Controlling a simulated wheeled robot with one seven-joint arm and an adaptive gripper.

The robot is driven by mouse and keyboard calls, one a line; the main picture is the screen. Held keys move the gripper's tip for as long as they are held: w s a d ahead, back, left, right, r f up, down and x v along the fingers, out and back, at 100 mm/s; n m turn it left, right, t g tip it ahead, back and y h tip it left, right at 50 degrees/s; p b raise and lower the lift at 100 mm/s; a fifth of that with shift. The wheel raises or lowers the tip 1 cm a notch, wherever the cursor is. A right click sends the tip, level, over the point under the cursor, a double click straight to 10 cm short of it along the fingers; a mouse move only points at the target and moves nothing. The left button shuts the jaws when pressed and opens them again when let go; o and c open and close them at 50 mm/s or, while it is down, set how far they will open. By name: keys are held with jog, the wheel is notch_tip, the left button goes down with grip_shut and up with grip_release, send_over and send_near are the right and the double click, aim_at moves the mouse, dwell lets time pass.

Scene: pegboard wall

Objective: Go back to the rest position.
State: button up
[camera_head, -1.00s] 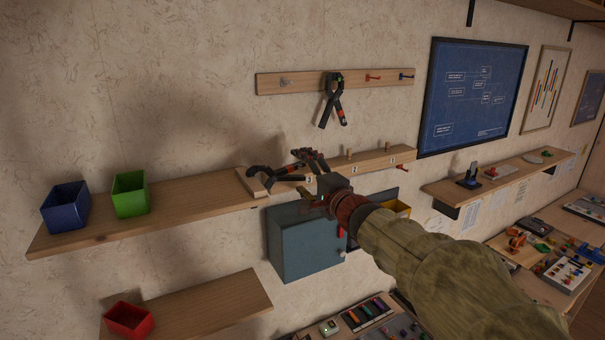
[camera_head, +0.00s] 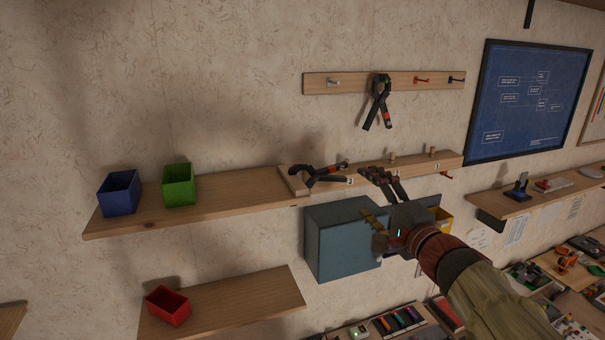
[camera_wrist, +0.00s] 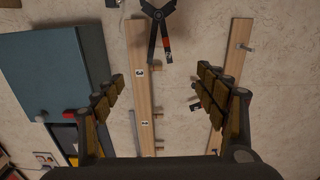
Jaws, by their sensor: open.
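My gripper (camera_head: 366,196) is open and empty, in front of the wall near the lower peg rail (camera_head: 410,165). In the wrist view its two fingers (camera_wrist: 160,80) stand wide apart with nothing between them but the wall and rail behind. One black clamp with orange marks (camera_head: 318,174) lies at the left end of the lower rail, left of my gripper; it also shows at the top of the wrist view (camera_wrist: 158,22). Another clamp (camera_head: 378,102) hangs on the upper peg rail (camera_head: 350,82).
A blue-grey cabinet (camera_head: 338,245) is behind and below my gripper. A left shelf (camera_head: 225,203) holds a blue bin (camera_head: 119,193) and a green bin (camera_head: 178,186). A red bin (camera_head: 168,305) sits on a lower shelf (camera_head: 250,300). A cluttered bench (camera_head: 535,265) is at right.

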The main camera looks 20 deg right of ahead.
jog(key=s+a+f+n+g+y+b, duration=0.15)
jog(key=s+a+f+n+g, duration=0.35)
jog(key=f, duration=0.5)
jog(key=s+a+f+n+g+y+b, duration=0.1)
jog(key=s+a+f+n+g+y, duration=0.15)
jog(key=s+a+f, duration=0.55)
jog(key=s+a+f+n+g+h+b, duration=0.1)
jog(key=s+f+n+g+h+b, duration=0.1)
jog(key=s+f+n+b, duration=0.3)
jog(key=s+a+f+n+g+h+b, duration=0.1)
jog(key=s+f+n+b, duration=0.4)
jog(key=f, duration=0.8)
jog(key=s+g+h+b, duration=0.1)
jog(key=g+b, duration=0.1)
jog(key=b, duration=0.1)
jog(key=shift+s+f+h, duration=0.25)
jog(key=shift+h, duration=0.05)
